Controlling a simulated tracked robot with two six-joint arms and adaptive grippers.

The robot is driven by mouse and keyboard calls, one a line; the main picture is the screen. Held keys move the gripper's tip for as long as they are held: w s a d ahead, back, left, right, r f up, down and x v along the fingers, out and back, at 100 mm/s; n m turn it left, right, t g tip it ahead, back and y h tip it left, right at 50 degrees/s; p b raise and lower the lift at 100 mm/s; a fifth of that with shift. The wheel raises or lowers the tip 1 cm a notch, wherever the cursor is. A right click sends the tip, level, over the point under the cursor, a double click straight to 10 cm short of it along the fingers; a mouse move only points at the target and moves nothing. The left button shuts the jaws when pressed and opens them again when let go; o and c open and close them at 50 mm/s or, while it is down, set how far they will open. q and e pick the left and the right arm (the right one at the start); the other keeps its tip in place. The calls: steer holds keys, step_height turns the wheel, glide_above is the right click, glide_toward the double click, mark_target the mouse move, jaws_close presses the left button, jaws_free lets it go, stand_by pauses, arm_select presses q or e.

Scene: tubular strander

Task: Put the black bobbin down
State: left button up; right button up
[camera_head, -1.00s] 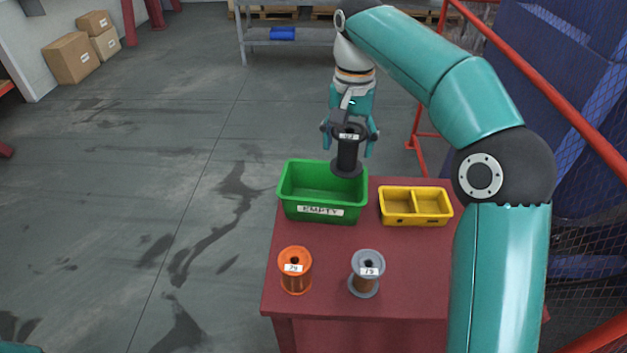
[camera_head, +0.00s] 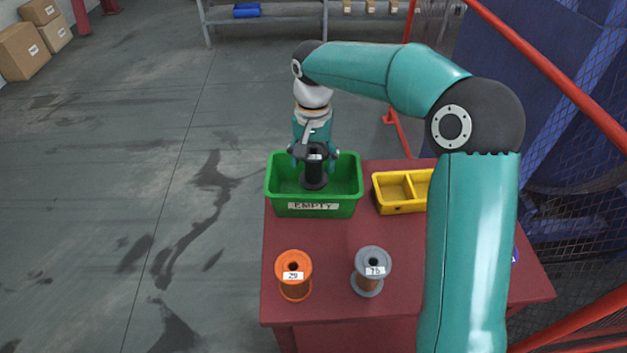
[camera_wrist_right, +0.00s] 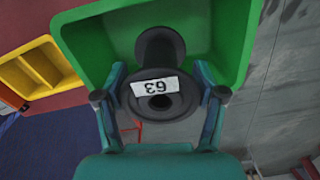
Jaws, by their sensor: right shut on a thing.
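The black bobbin (camera_head: 315,172) is upright inside the green bin labelled EMPTY (camera_head: 313,208). My right gripper (camera_head: 314,160) is shut on it from above and behind. In the right wrist view the black bobbin (camera_wrist_right: 160,92) shows a white label reading 63, and the fingers of my right gripper (camera_wrist_right: 160,100) sit on both sides of its flange. The walls of the green bin (camera_wrist_right: 85,45) surround it there. I cannot tell whether the bobbin touches the bin floor. My left gripper is not in view.
A yellow two-part tray (camera_head: 402,207) stands right of the bin on the red table (camera_head: 325,240). An orange bobbin (camera_head: 294,275) and a grey bobbin (camera_head: 371,270) stand at the table's front. My right arm covers the table's right part. A red rail (camera_head: 545,80) runs along the right.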

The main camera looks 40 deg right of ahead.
mark_target(313, 180)
steer(key=shift+f, duration=3.3)
steer(key=shift+s+f, duration=0.1)
steer(key=o, duration=1.1)
steer(key=shift+o, duration=0.2)
step_height(313, 180, up, 12)
